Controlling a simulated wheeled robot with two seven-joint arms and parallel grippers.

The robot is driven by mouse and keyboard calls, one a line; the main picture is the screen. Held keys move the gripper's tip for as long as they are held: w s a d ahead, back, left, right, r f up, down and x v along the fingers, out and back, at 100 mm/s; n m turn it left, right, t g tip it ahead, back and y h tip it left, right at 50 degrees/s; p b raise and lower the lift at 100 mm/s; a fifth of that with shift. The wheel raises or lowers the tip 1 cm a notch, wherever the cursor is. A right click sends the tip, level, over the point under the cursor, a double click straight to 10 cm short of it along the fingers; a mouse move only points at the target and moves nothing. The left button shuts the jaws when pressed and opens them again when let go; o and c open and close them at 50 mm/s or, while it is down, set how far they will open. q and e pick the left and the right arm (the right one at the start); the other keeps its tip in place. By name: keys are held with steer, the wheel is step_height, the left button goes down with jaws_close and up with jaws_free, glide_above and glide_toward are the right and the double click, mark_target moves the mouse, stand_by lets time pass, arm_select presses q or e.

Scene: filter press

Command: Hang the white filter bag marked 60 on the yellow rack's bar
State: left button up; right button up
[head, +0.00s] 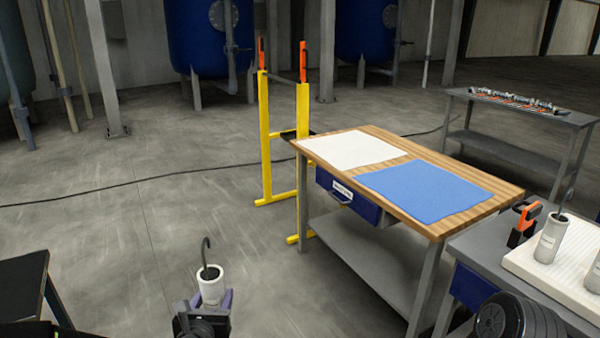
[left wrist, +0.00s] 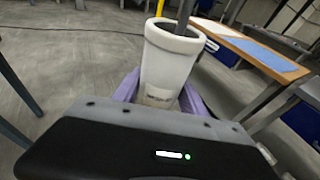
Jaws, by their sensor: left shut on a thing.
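A white filter bag (head: 211,287), a tube with a dark hook (head: 206,252) rising from its open top, is upright in my left gripper (head: 212,300). In the left wrist view the bag (left wrist: 168,70) sits between the purple fingers, which are shut on it. Its small dark marking is too small to read. The yellow rack (head: 265,140) stands farther back, beyond the bag and to its right. Its bar (head: 284,78) runs between two posts with orange tops. The bag is well apart from the rack. My right gripper is not in view.
A wooden-topped table (head: 480,215) with white (head: 352,148) and blue (head: 424,190) cloths stands right of the rack. A grey bench at right bears a white ribbed tray (head: 525,262), other white tubes (head: 551,238) and an orange-black clamp (head: 524,222). Open floor lies left of the rack.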

mark_target(211, 301)
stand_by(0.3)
arm_select(q)
steer(key=v, duration=0.2)
steer(key=r+v, duration=0.1)
steer(key=v, duration=0.2)
steer(key=shift+s, duration=0.1)
